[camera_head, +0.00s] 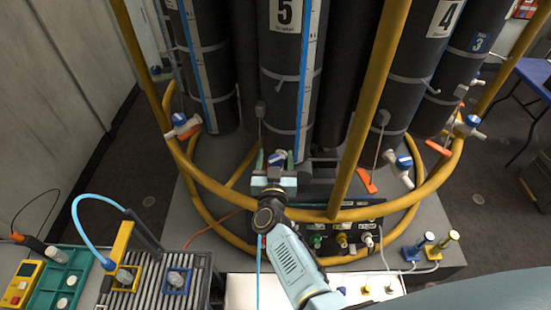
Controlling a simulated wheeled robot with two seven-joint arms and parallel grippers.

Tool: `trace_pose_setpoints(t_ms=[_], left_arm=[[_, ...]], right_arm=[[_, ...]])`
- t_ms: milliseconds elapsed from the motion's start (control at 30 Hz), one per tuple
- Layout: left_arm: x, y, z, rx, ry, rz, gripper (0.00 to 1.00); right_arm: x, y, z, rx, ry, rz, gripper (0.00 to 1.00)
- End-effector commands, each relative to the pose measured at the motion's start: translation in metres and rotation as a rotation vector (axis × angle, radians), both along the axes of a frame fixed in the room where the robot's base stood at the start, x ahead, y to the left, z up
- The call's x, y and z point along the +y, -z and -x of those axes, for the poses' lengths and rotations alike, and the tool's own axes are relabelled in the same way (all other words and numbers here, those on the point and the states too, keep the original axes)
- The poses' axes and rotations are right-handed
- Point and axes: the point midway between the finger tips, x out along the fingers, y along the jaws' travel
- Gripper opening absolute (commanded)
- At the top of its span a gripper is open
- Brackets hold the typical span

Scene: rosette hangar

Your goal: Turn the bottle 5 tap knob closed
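Bottle 5 (284,70) is a tall black cylinder with a white "5" label, upright in the middle of the rosette. Its tap has a blue and white knob (277,157) low at the bottle's front. My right gripper (275,160) reaches up from the bottom of the picture to this tap. Its two greenish fingers stand on either side of the knob, apart, with what looks like a small gap; contact is hard to make out. The gripper body hides the lower part of the tap. My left gripper is not in view.
A yellow tubular frame (355,120) rings the bottles, with one post just right of my gripper. Bottle 4 (420,70) stands to the right with its own blue-knobbed tap (403,162). A black panel with connectors (340,240) lies below. A slatted rack (150,285) is at lower left.

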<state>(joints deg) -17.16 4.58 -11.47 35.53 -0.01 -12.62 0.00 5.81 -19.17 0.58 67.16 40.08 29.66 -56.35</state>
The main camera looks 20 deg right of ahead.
Motion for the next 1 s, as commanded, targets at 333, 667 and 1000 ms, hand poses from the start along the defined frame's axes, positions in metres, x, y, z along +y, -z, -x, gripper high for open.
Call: trace_pose_setpoints(t_ms=[333, 667, 1000], left_arm=[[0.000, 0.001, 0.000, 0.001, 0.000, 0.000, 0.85], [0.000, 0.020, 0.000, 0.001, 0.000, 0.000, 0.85], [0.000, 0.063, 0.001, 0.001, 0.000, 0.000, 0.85]], right_arm=[[-0.002, 0.001, 0.000, -0.001, -0.033, 0.004, 0.61], [-0.003, 0.003, 0.000, -0.004, -0.277, 0.008, 0.61], [-0.001, 0.005, 0.000, -0.003, -0.562, 0.006, 0.61]])
